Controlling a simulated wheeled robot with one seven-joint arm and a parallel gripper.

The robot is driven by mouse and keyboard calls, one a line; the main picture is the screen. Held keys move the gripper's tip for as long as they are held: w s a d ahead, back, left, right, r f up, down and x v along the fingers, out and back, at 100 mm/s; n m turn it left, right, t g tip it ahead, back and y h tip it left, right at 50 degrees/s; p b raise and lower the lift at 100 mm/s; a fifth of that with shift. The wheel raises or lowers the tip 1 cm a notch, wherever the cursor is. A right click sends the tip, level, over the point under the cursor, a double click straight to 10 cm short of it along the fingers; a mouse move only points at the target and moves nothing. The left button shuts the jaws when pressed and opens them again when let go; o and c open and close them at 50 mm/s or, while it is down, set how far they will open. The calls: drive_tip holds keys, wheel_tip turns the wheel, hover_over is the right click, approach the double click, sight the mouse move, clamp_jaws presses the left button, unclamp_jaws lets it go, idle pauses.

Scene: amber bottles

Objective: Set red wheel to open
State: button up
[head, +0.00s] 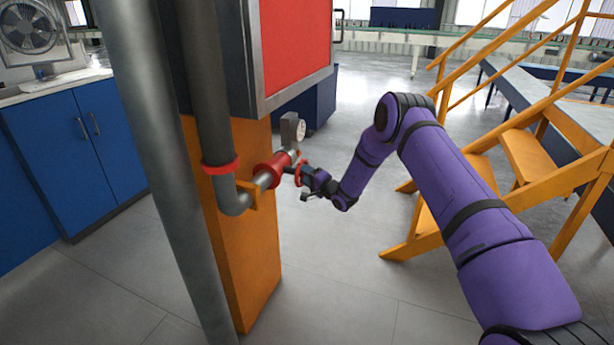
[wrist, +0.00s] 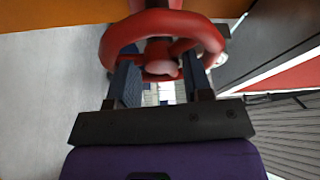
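The red wheel (head: 299,174) is on the end of a short pipe fitting at the side of an orange pillar. In the head view it is small and partly hidden by my gripper (head: 308,180), which is right at it. In the wrist view the red wheel (wrist: 163,22) fills the upper middle, with its rounded hub and spokes facing me. The two dark fingers of my gripper (wrist: 163,72) are well apart, one on each side of the hub, with their tips at the rim. I cannot tell whether they touch it.
A gauge (head: 299,130) stands above the red-flanged pipe (head: 264,178). Grey vertical pipes (head: 160,150) and the orange pillar (head: 245,260) are to the left. Yellow stairs (head: 530,155) stand right, behind my arm. Floor below my gripper is clear.

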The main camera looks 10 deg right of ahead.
drive_tip(key=v, duration=1)
drive_tip(key=shift+s+d, duration=0.2)
drive_tip(key=shift+s, duration=0.1)
drive_tip(key=shift+r, duration=0.1)
